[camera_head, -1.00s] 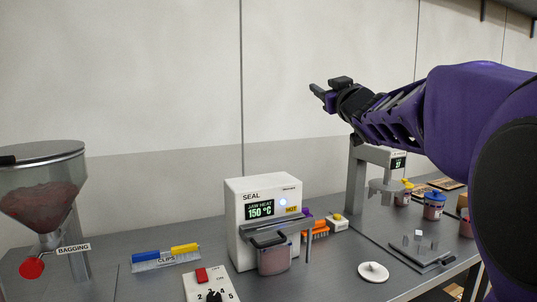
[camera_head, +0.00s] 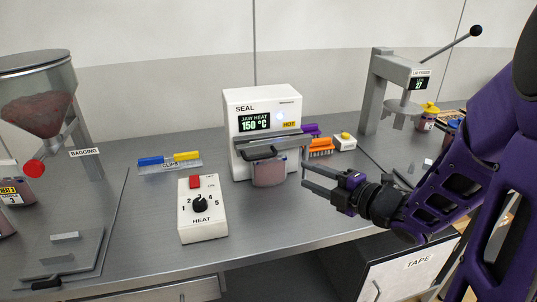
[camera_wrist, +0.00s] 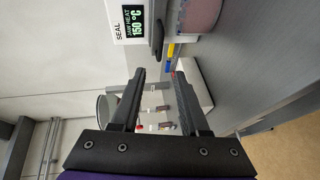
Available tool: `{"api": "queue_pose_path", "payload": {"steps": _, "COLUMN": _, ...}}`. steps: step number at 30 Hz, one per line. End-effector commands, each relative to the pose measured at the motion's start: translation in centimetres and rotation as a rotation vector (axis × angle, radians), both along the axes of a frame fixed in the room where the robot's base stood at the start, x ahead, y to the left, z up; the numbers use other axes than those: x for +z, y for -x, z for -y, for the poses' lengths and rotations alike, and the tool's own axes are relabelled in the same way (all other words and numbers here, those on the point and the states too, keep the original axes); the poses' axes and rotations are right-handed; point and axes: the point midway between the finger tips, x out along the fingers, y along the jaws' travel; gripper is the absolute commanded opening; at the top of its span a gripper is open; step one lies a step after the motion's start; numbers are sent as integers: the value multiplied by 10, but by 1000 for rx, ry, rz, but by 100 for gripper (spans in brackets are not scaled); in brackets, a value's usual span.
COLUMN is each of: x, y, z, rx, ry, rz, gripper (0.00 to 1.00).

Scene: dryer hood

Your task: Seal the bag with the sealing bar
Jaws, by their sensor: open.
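The white sealer (camera_head: 262,104), labelled SEAL, stands on the bench and its display reads JAW HEAT 150 °C beside a yellow HOT tag. Its grey bar (camera_head: 272,143) with a dark handle (camera_head: 264,154) crosses the front. The bag (camera_head: 269,173), with pinkish contents, is below the bar; whether the bar touches its top is hidden. In the wrist view the sealer (camera_wrist: 130,22) and bag (camera_wrist: 201,16) show sideways near the top. My gripper (camera_head: 303,175) is open and empty, its fingers pointing left, just right of the bag and apart from it.
A white HEAT dial box (camera_head: 202,222) with a red switch stands in front left. Blue and yellow clips (camera_head: 168,159) lie at the left. The lid press (camera_head: 386,85) stands further right.

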Motion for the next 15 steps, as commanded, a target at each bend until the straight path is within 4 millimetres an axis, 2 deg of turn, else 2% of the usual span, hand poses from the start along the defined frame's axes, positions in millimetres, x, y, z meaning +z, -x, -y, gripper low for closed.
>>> {"api": "queue_pose_path", "payload": {"steps": 5, "x": -4, "y": -7, "z": -10, "rx": 12, "ry": 5, "rz": 6, "gripper": 45}}
{"api": "queue_pose_path", "payload": {"steps": 15, "x": -16, "y": -58, "z": -56, "rx": 11, "ry": 2, "rz": 4, "gripper": 45}}
